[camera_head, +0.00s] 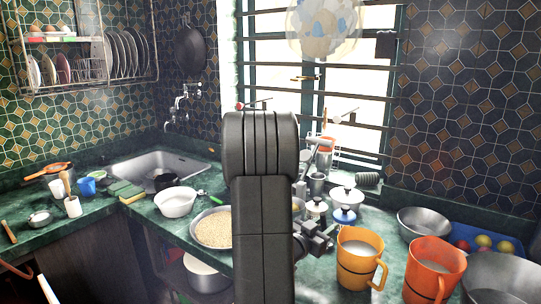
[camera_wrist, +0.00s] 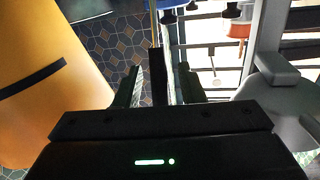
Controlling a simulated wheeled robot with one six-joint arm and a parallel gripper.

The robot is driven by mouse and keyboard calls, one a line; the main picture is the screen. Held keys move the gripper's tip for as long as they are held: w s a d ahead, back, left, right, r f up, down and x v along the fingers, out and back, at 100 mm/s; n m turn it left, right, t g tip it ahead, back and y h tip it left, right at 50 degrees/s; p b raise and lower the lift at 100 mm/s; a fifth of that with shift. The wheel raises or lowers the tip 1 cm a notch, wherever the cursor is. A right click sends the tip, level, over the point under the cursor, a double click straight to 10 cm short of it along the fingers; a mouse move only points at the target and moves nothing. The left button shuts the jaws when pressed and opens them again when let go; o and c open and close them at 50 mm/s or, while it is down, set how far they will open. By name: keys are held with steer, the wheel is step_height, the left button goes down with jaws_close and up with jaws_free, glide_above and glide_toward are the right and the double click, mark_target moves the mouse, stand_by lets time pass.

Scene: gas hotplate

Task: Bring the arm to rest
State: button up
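My arm rises in the middle of the head view and hides part of the counter and window behind it. Dark parts beside it, low over the counter, look like my gripper (camera_head: 318,240). In the wrist view, two dark fingers of my gripper (camera_wrist: 160,84) stand apart. A dark upright bar shows between them, and I cannot tell what it is. Nothing is clearly held. The orange mug (camera_head: 359,256) with a black band stands just right of the gripper in the head view. It seems to be the large orange surface (camera_wrist: 45,85) at the left of the wrist view.
A red-orange mug (camera_head: 434,270), a steel bowl (camera_head: 424,222) and a blue tray (camera_head: 460,232) crowd the right. A white bowl (camera_head: 176,203) and a grain bowl (camera_head: 211,228) stand left of my arm.

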steer(key=shift+w+d+r, duration=0.25)
steer(key=shift+w+d, duration=0.25)
steer(key=shift+r, duration=0.65)
